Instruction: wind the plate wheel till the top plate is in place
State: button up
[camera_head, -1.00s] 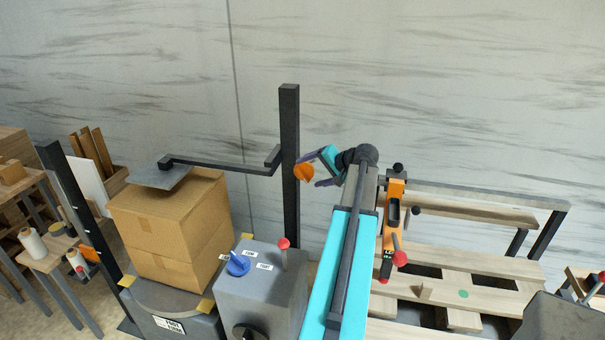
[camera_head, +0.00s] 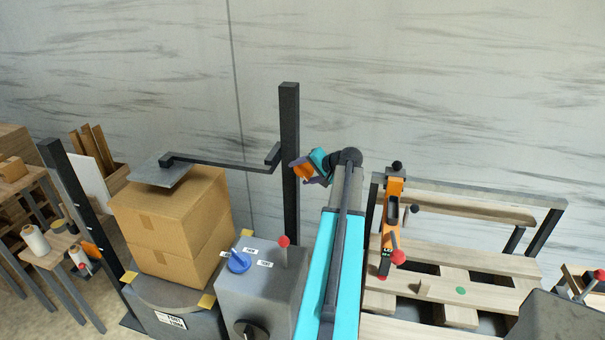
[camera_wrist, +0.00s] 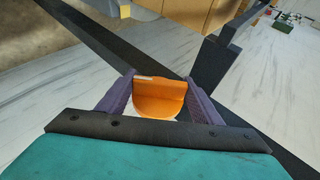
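The plate wheel (camera_head: 304,173) is an orange knob with a raised bar, on the dark upright mast (camera_head: 289,130). In the wrist view the wheel (camera_wrist: 158,100) sits between the two purple fingers, which meet the ends of its bar. My gripper (camera_head: 306,171) is shut on it, and its fingers (camera_wrist: 160,92) hide the bar's ends. The grey top plate (camera_head: 152,178) hangs from a dark horizontal arm (camera_head: 222,163) over two stacked cardboard boxes (camera_head: 165,208). It is close to the upper box's top; I cannot tell whether it touches.
A grey control box (camera_head: 262,295) with a blue knob (camera_head: 238,262) and a red-topped lever (camera_head: 284,242) stands below the mast. A shelf with rolls (camera_head: 35,240) stands at left.

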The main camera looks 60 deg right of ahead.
jog(key=c, duration=0.4)
